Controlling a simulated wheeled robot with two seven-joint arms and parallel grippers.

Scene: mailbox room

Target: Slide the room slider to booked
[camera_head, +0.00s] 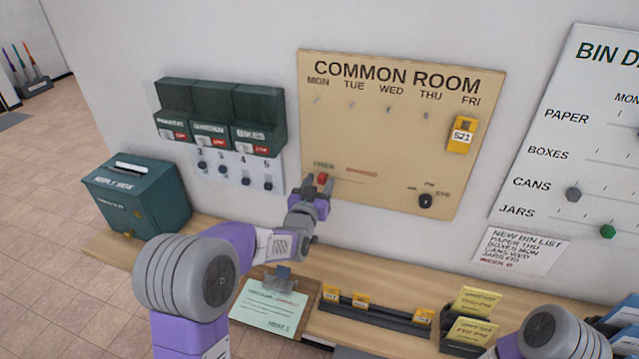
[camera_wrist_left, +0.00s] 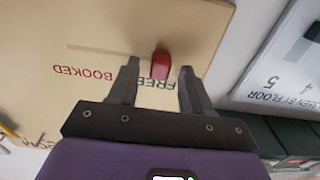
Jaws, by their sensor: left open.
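The room slider is a small red knob (camera_head: 321,178) at the left, FREE end of a thin track on the tan COMMON ROOM board (camera_head: 400,150). The word BOOKED in red stands further right along the track. My left gripper (camera_head: 316,187) is open at the board, right by the knob. In the left wrist view the red knob (camera_wrist_left: 160,65) shows between and just beyond the tips of the open left gripper (camera_wrist_left: 158,75), with FREE and BOOKED upside down. I cannot tell whether a finger touches it. My right gripper is not in view.
A dark dial (camera_head: 426,201) and a yellow 521 tag (camera_head: 462,136) are on the board's right side. Below is a wooden shelf (camera_head: 380,266) with a clipboard (camera_head: 272,304) and a dark rail (camera_head: 375,312) of yellow tags. A green reply box (camera_head: 138,195) stands left.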

